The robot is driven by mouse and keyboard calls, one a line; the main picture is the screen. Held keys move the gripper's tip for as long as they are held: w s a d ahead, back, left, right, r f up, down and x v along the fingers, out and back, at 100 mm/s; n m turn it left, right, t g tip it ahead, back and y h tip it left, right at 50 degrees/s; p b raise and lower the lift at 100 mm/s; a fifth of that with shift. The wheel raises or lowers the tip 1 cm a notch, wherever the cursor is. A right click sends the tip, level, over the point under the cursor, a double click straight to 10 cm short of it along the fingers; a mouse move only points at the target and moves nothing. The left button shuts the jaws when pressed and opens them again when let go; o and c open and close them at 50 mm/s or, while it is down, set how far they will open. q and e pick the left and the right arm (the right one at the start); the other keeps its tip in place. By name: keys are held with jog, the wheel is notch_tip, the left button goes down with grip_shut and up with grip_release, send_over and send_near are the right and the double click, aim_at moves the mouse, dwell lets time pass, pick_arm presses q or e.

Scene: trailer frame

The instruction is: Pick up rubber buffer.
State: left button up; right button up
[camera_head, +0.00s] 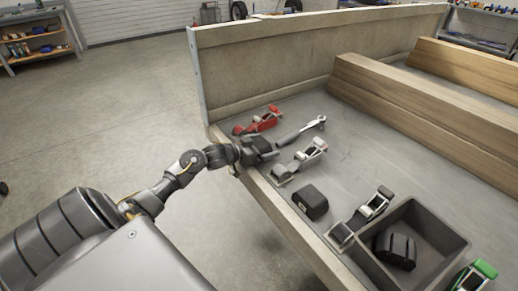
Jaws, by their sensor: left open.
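A black block that looks like a rubber buffer (310,203) lies on the trailer bed near its front edge board. A second black block (396,249) lies inside the dark grey bin (432,222) at the lower right. My left gripper (262,151) is open above the near edge of the trailer, beyond and left of the loose buffer and apart from it. Its fingers are small and dark, and I see nothing held in them. My right gripper is not in view.
A red latch tool (259,120), a ratchet (316,123), a grey latch (300,160) and another grey latch (362,215) lie around the gripper and buffer. A green one (473,277) is at the lower right. Wooden beams (430,105) lie behind.

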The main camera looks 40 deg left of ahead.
aim_at(263, 140)
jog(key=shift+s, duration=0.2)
pick_arm(q)
jog(key=shift+c, duration=1.1)
jog(key=c, duration=0.7)
jog(key=shift+c, duration=0.2)
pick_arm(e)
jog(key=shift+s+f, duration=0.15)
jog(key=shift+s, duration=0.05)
pick_arm(q)
jog(key=shift+r, duration=0.1)
